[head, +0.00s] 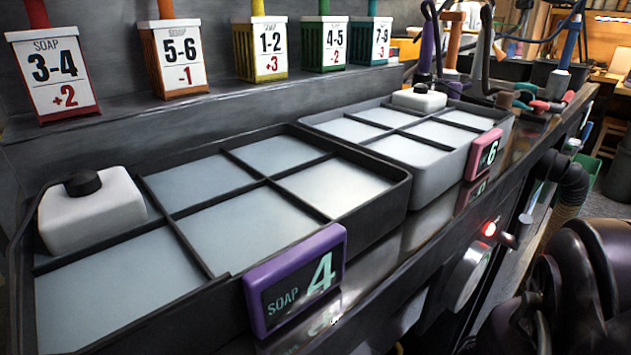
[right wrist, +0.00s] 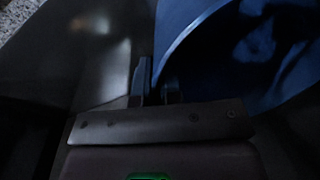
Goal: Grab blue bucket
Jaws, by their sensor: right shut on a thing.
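The blue bucket (right wrist: 240,55) fills the upper right of the right wrist view, with its curved rim crossing near the picture's middle. My right gripper (right wrist: 156,80) is shut on the bucket's wall at the rim. Its two fingers are dark and partly hidden by shadow. The bucket does not show in the head view, and how high it is held cannot be told. My left gripper is in neither view.
A dark bench carries two divided trays, a near one (head: 372,166) with a purple "SOAP 4" sign (head: 295,281) and a far one (head: 420,178) with a pink "6" sign (head: 485,154). White blocks (head: 92,212) sit on both. Numbered soap containers (head: 180,62) line the shelf behind.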

